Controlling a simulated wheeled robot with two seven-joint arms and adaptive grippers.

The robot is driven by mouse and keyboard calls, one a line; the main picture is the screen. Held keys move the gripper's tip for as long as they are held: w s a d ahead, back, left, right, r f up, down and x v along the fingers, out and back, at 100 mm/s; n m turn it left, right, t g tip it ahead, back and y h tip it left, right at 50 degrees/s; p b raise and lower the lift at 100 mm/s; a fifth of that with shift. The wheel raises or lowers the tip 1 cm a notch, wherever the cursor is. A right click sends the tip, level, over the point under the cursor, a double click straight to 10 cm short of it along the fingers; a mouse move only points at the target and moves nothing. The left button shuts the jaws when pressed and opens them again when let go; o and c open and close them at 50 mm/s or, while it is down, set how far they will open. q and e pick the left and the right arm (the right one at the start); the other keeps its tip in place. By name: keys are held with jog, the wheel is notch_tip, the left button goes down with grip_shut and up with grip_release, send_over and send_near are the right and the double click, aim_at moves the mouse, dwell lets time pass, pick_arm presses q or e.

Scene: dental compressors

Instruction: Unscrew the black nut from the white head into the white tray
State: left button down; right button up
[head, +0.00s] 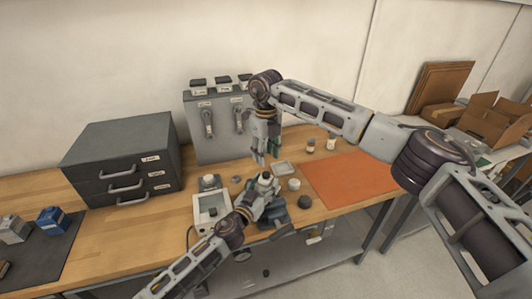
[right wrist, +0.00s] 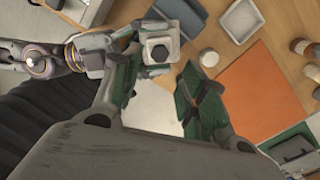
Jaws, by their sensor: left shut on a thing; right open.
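My left gripper (head: 258,196) is shut on the white head (head: 266,185) and holds it over the front part of the bench. The black nut (head: 266,175) sits on top of the white head. In the right wrist view, the nut (right wrist: 159,52) shows as a dark hexagon on the white head (right wrist: 160,69). My right gripper (head: 265,157) is open and empty above the nut; in its wrist view the green-padded fingers (right wrist: 160,95) are spread apart. The small white tray (head: 283,168) lies behind and right of the head, empty in the right wrist view (right wrist: 223,28).
An orange mat (head: 350,179) lies to the right, with small jars (head: 311,145) behind it. A white device (head: 211,211) stands left of the left gripper. A grey drawer cabinet (head: 122,160) and a grey tool panel (head: 205,137) stand at the back.

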aim_at(266, 173)
jog(key=shift+f, duration=3.85)
grip_shut()
jog(key=shift+r, duration=1.2)
jog(key=shift+r, duration=1.9)
